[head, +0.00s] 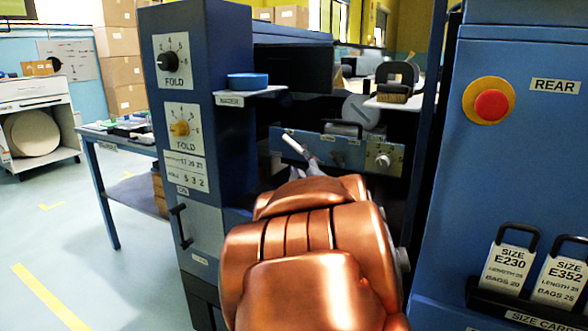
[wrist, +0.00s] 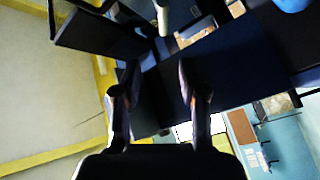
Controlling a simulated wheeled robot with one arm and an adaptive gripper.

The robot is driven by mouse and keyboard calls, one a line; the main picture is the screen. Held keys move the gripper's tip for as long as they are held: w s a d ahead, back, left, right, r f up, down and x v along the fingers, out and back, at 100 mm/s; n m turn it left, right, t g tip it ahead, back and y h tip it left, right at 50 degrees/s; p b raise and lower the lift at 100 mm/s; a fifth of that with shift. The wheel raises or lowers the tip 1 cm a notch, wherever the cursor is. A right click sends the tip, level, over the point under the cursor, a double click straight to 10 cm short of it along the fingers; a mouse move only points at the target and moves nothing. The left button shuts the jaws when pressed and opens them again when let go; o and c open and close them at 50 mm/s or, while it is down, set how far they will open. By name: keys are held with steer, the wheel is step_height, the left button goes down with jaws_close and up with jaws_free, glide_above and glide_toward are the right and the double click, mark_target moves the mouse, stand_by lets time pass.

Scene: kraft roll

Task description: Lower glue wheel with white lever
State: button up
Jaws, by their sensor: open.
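The white lever (head: 295,144) slants from upper left to lower right on a blue panel (head: 342,152) inside the machine. A grey disc (head: 360,112), which looks like the glue wheel, stands above the panel. My gripper (head: 305,170) is just below the lever's lower end, its fingertips small and partly hidden by my copper-coloured arm. I cannot tell whether it touches the lever. In the wrist view my gripper (wrist: 158,72) is open, its two fingers apart with nothing between them. A pale rod (wrist: 193,30), possibly the lever, shows beyond the fingertips.
A round knob (head: 383,160) sits on the panel's right. The left blue column (head: 208,130) and the right blue cabinet (head: 515,170) flank the opening. A shelf with a blue roll (head: 248,81) juts out at upper left; a tape dispenser (head: 397,80) stands at upper right.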

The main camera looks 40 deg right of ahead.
mark_target(293, 146)
steer(key=shift+s+d+f+n+t+b, duration=0.25)
steer(key=shift+d+n+t+b, duration=0.15)
steer(key=shift+n+t+b, duration=0.25)
steer(key=p+x, duration=0.1)
steer(key=x, duration=0.3)
steer(key=f+x, duration=0.1)
steer(key=x, duration=0.3)
steer(key=f+p+x, duration=0.1)
steer(key=x, duration=0.4)
steer(key=shift+w+d+f+p, duration=0.1)
steer(key=shift+w+f+p, duration=0.1)
steer(key=shift+p, duration=0.15)
steer(key=shift+x, duration=0.9)
steer(key=shift+r, duration=0.15)
steer(key=shift+c, duration=0.3)
jaws_close()
